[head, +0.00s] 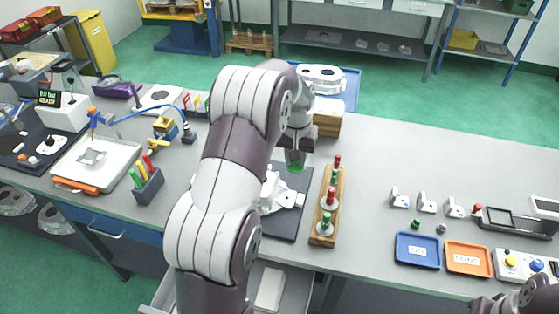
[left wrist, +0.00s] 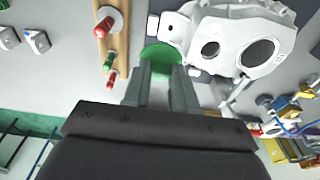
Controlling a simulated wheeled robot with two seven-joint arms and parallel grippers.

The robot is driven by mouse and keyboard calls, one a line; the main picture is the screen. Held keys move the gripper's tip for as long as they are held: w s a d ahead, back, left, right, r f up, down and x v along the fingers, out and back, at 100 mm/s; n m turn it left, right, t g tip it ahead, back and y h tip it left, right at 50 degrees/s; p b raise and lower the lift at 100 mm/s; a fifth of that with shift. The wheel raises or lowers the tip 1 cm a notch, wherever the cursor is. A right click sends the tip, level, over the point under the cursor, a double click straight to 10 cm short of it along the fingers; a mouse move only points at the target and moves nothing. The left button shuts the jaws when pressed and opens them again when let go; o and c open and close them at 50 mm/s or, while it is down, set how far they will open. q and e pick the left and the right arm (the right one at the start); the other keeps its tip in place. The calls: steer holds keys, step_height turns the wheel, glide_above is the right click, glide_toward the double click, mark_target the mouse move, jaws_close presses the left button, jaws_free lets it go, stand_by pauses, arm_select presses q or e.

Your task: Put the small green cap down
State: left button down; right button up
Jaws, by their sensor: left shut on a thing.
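The green cap (head: 295,166) is held at the tips of my left gripper (head: 296,150), above the dark mat. In the left wrist view the cap (left wrist: 160,52) shows as a green disc between the fingers of my left gripper (left wrist: 160,75). The white casting (left wrist: 235,42) with round holes lies beside it in that view. In the head view my arm hides part of the casting (head: 285,194).
A wooden rack (head: 316,238) with red and green plugs stands right of the dark mat (head: 288,230). Further right are a blue tray (head: 402,261), an orange tray (head: 452,267) and small brackets (head: 426,203). A wooden block (head: 327,124) stands behind. The table right of the rack is mostly clear.

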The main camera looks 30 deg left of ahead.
arm_select(q)
steer(key=a+f+p, duration=0.5)
steer(key=a+f, duration=0.5)
steer(key=a, duration=0.1)
steer(key=shift+s+a+f, duration=0.35)
steer(key=shift+s+f, duration=0.05)
steer(key=shift+f, duration=0.1)
steer(key=shift+d+f+b, duration=0.1)
steer(key=shift+f+b, duration=0.15)
steer(key=shift+b, duration=0.05)
steer(key=c, duration=0.9)
jaws_free()
steer(key=shift+r, duration=0.15)
